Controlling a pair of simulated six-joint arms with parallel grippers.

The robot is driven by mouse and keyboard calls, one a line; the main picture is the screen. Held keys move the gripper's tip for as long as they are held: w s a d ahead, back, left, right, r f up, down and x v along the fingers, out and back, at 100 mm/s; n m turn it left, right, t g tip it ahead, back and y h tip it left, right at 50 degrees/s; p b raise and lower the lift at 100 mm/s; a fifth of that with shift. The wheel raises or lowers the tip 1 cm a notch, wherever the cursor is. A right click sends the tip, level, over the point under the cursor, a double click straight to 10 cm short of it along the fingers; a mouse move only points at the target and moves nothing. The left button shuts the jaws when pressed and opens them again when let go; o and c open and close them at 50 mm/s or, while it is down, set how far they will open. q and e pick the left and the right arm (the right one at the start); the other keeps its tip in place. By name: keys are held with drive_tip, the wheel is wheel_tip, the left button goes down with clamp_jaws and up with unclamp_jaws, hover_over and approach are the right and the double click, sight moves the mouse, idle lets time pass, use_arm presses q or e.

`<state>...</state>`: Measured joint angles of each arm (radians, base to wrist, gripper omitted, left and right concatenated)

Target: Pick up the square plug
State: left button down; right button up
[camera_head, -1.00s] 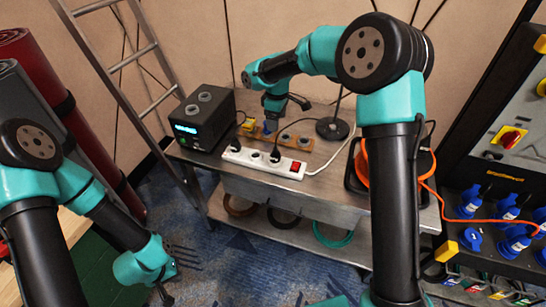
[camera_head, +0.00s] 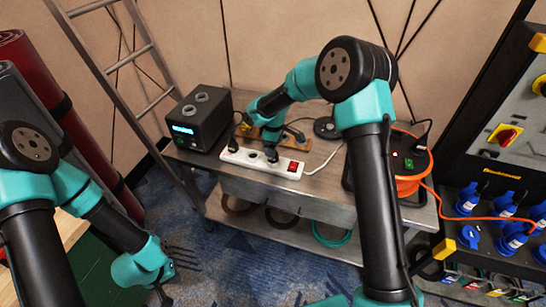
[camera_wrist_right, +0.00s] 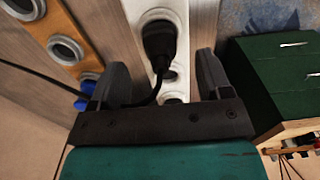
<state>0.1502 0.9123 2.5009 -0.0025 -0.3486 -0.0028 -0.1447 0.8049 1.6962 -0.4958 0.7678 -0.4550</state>
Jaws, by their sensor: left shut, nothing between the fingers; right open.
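A black corded plug (camera_wrist_right: 158,42) stands in the white power strip in the right wrist view. No plug clearly shows as square. My right gripper (camera_wrist_right: 160,66) is open, with its fingers on either side of the strip near that plug; nothing is held. In the head view it reaches down over the strip (camera_head: 243,158), its fingertips hard to make out. Blue parts (camera_wrist_right: 84,98) lie beside my left-hand finger in the wrist view. My left gripper (camera_head: 164,296) is shut and empty, low over the carpet.
A wooden socket board (camera_head: 322,147) lies behind the strip. A black box with a lit display (camera_head: 198,120) stands left, and an orange cable reel (camera_head: 410,184) right. Several blue connectors (camera_head: 467,200) hang on the right rack. A ladder (camera_head: 137,75) leans left.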

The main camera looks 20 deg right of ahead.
drive_tip(key=shift+s+f, duration=0.1)
drive_tip(key=shift+f, duration=2.5)
drive_tip(key=c, duration=1.1)
drive_tip(key=shift+r, duration=0.1)
drive_tip(key=shift+r, duration=1.45)
drive_tip(key=shift+s+r, duration=0.1)
drive_tip(key=shift+r, duration=0.25)
drive_tip(key=s+a, duration=0.1)
drive_tip(key=s, duration=0.4)
drive_tip(key=s+a+r, duration=0.1)
drive_tip(key=s+a, duration=0.1)
drive_tip(key=s, duration=0.3)
drive_tip(key=s+a, duration=0.1)
drive_tip(key=s, duration=0.4)
drive_tip(key=shift+a+r, duration=0.15)
drive_tip(key=shift+a, duration=0.05)
